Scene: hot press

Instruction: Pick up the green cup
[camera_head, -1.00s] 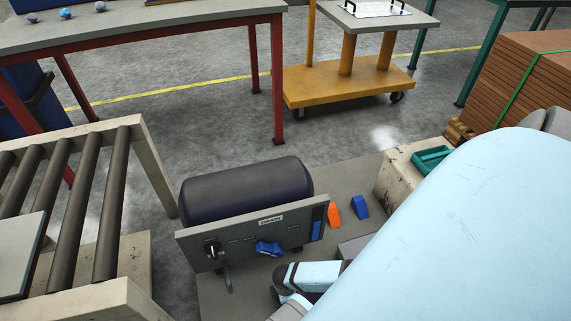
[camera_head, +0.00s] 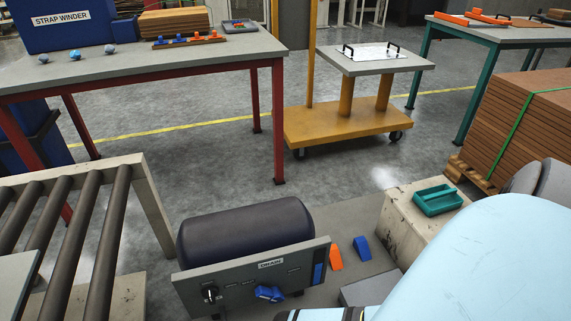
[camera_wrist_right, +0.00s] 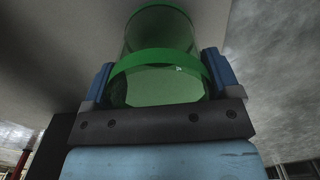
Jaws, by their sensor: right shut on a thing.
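The green cup (camera_wrist_right: 158,62) is in the right wrist view, with see-through green walls and a solid green band. My right gripper (camera_wrist_right: 161,80) has its two blue fingers on either side of the cup and is shut on it. A pale grey surface lies behind the cup; I cannot tell whether the cup touches it. The head view does not show the cup or my right gripper's fingers; my large pale blue arm covers its lower right. My left gripper is in neither view.
A dark cylinder with a grey "DRAIN" panel (camera_head: 225,276) stands low in front. A roller conveyor (camera_head: 100,225) is at left, a teal tray (camera_head: 437,200) on a block at right.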

